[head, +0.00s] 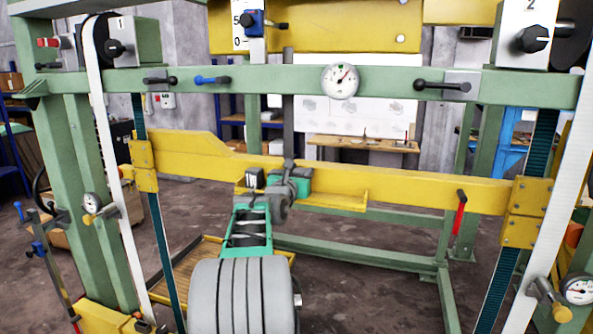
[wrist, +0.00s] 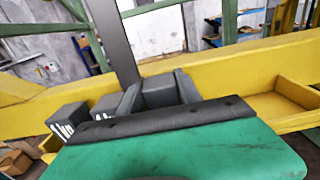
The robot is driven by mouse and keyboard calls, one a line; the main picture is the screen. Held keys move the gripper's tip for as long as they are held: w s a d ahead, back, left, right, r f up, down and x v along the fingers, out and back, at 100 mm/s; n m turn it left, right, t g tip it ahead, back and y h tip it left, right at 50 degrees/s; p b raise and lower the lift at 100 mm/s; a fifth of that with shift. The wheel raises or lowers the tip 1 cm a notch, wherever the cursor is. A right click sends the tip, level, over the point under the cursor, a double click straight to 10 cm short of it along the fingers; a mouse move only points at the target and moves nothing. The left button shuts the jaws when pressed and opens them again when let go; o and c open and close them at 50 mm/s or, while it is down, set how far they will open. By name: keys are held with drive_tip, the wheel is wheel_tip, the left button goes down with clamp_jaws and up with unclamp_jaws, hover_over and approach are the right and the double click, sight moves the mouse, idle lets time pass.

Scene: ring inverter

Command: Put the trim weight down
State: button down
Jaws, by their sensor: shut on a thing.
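My gripper (wrist: 158,88) is shut on a dark grey block, the trim weight (wrist: 157,92), which shows between its two fingers in the wrist view. In the head view my gripper (head: 289,166) is at the middle of the yellow crossbeam (head: 410,188), mostly hidden by my own wrist. The weight is close to the beam and its yellow tray (head: 345,200); I cannot tell whether it touches either. Two similar dark blocks with white markings stand left of my gripper, one nearer (wrist: 68,118) and one just behind (wrist: 105,106).
A dark upright bar (head: 288,105) rises right behind my gripper. The tray's right part (wrist: 280,108) looks empty. A green upper beam (head: 250,78) with a dial gauge (head: 340,81) spans above. A red-handled lever (head: 460,213) hangs at the beam's right.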

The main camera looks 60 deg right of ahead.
drive_tip(key=shift+a+f, duration=0.1)
drive_tip(key=shift+f, duration=0.25)
drive_tip(key=shift+a+r, duration=0.1)
drive_tip(key=shift+r, duration=0.05)
drive_tip(key=c, duration=0.8)
unclamp_jaws()
drive_tip(key=shift+f, duration=0.4)
